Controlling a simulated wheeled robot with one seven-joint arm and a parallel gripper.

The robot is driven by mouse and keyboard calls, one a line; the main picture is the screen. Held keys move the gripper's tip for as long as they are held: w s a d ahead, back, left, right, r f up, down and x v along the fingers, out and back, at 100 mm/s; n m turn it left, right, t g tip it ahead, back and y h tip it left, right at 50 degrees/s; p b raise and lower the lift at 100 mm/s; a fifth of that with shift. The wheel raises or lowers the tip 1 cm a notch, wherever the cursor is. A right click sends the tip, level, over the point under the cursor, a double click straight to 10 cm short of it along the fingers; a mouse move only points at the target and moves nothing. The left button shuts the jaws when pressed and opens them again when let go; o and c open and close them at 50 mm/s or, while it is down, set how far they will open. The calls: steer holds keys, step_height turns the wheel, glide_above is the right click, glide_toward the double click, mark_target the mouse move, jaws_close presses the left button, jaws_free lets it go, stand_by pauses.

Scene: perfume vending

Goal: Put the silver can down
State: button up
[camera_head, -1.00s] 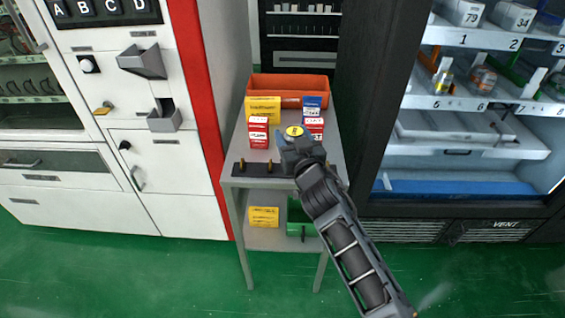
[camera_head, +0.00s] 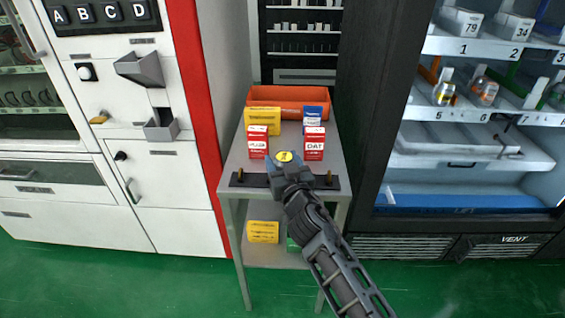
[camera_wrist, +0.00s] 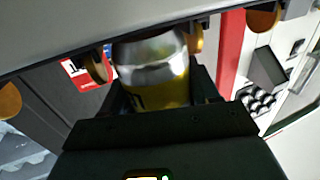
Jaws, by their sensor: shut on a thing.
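The silver can (camera_wrist: 150,55) with a yellow band fills the middle of the wrist view, between the fingers of my gripper (camera_wrist: 155,85). In the head view only the can's yellow end (camera_head: 284,156) shows above my gripper (camera_head: 286,170), which is shut on it. The can is over the front part of the grey stand's top (camera_head: 235,165), just behind the dark front strip in the picture. My gripper hides its lower part, so I cannot tell whether it touches the top.
Red boxes (camera_head: 258,141) (camera_head: 314,143), a yellow box (camera_head: 264,119) and a blue-and-white box (camera_head: 312,114) stand behind the can. An orange bin (camera_head: 290,97) is at the back. Brass pegs (camera_head: 327,178) stick up from the front strip. A dark cabinet (camera_head: 375,130) borders the right.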

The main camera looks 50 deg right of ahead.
steer(key=o, duration=1.2)
steer(key=shift+f, duration=0.1)
steer(key=shift+o, duration=0.2)
steer(key=shift+s+a+p, duration=0.1)
steer(key=shift+p, duration=0.2)
steer(key=b+v, duration=0.1)
steer(key=v, duration=0.6)
steer(key=shift+s+b, duration=0.3)
steer(key=shift+s, duration=0.05)
steer(key=s+a+f+n+y, duration=0.25)
steer(key=s+a+y, duration=0.25)
steer(key=s+a, duration=0.85)
steer(key=s+a+r+n+y, duration=0.2)
steer(key=s+a+r, duration=0.1)
steer(key=s, duration=0.5)
steer(key=s+a+r+n+y, duration=0.2)
steer(key=s+a+r, duration=0.1)
steer(key=s, duration=0.6)
steer(key=shift+s+r+y, duration=0.15)
steer(key=shift+s+y, duration=0.1)
steer(key=shift+y, duration=0.15)
steer(key=shift+s+r, duration=0.35)
